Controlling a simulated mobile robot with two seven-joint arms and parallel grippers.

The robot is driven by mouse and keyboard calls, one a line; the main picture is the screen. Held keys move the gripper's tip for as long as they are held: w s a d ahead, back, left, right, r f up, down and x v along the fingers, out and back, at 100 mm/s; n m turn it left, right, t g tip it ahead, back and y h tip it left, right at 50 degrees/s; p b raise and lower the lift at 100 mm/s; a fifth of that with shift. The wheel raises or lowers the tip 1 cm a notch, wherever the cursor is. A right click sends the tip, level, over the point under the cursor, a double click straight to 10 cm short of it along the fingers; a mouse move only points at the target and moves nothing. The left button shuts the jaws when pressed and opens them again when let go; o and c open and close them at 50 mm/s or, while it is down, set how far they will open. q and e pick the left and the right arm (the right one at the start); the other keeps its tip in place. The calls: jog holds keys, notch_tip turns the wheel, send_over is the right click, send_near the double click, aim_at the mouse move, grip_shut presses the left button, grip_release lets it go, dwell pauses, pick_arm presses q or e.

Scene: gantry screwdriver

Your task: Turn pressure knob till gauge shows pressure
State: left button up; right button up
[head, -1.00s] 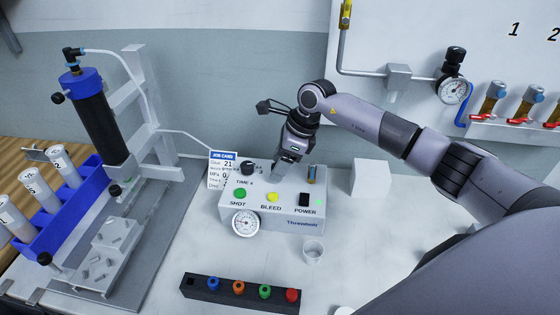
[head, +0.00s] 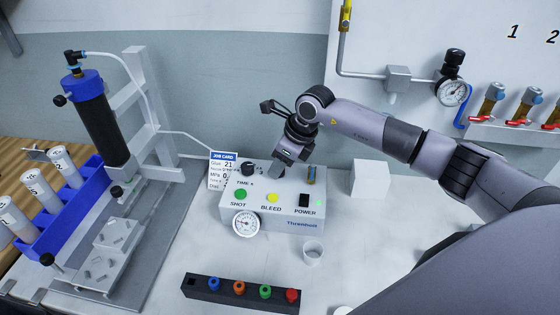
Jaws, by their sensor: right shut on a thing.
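The white control box (head: 275,213) stands on the bench. It has a green SHOT button (head: 240,194), a yellow BLEED button (head: 273,197), a black POWER switch (head: 304,200) and a black TIME knob (head: 247,168). A round gauge (head: 246,223) is on its front; its needle is too small to read surely. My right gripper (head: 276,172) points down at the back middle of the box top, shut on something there. The pressure knob is not visible; the gripper hides that spot. My left gripper is not in view.
A job card (head: 222,168) stands at the box's left. A small clear cup (head: 313,251) and a black rack (head: 240,290) with coloured tips lie in front. A dispenser stand (head: 135,115) is at left, a white block (head: 370,178) at right.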

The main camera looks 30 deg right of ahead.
jog(key=m, duration=0.2)
jog(key=m+t+h, duration=0.1)
jog(key=m, duration=0.1)
jog(key=shift+a+m+h, duration=0.15)
jog(key=shift+m+h, duration=0.15)
jog(key=m+h+b, duration=0.1)
jog(key=m, duration=0.2)
jog(key=m+h+b, duration=0.1)
jog(key=m, duration=0.2)
jog(key=shift+a+h, duration=0.1)
jog(key=shift+h, duration=0.2)
jog(key=shift+m+b, duration=0.35)
jog(key=shift+m, duration=0.35)
jog(key=o, duration=1)
jog(key=shift+o, duration=0.2)
jog(key=shift+s+r, duration=0.1)
jog(key=shift+r, duration=0.05)
